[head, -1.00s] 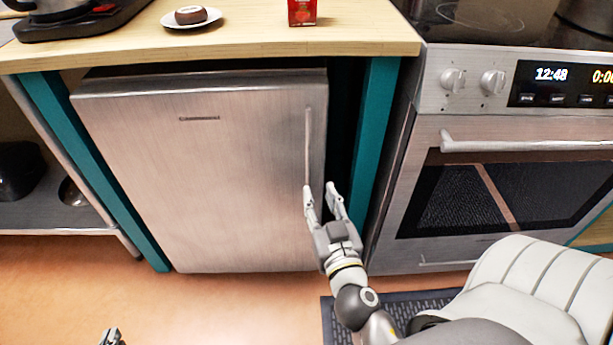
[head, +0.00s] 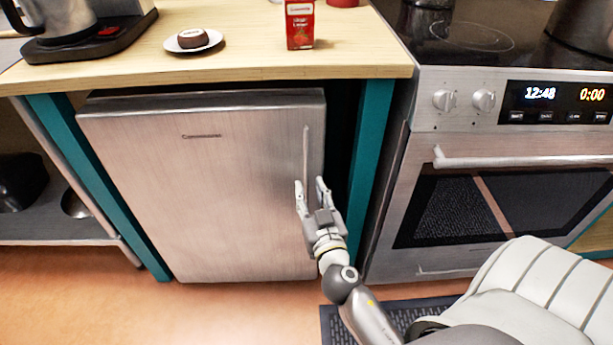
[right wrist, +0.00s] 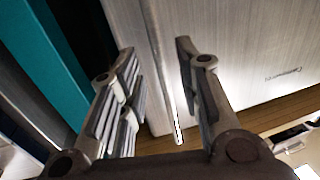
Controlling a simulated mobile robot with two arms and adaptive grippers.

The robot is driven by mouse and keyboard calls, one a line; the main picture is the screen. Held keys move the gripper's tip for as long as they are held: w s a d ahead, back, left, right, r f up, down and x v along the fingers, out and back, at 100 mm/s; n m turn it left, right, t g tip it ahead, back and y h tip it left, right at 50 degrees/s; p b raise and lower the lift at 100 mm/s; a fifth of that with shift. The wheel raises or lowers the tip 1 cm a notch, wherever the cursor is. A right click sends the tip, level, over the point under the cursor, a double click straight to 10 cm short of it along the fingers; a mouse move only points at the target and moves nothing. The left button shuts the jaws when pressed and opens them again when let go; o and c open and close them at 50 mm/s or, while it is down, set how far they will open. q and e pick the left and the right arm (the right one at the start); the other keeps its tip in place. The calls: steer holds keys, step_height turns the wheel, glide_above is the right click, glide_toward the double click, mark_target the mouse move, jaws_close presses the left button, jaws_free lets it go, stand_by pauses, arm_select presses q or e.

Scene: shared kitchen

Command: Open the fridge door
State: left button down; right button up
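The fridge (head: 210,190) is a brushed-steel unit under the wooden counter, and its door looks shut in the head view. Its thin vertical handle (head: 306,150) runs along the right edge of the door. My right gripper (head: 310,183) is at the lower end of the handle with its fingers open. In the right wrist view the handle (right wrist: 163,75) lies between the two open fingers, with visible gaps on both sides. The fridge door (right wrist: 230,50) fills the space behind it. My left gripper does not show in the head view.
A teal post (head: 367,170) stands just right of the fridge, then the oven (head: 500,170) with its bar handle. A red carton (head: 300,25), a small plate (head: 193,41) and a kettle stand on the counter (head: 230,67). Floor in front of the fridge is clear.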

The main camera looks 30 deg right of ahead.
mark_target(307, 182)
steer(key=shift+p+x, duration=0.5)
steer(key=shift+x, duration=1.7)
jaws_close()
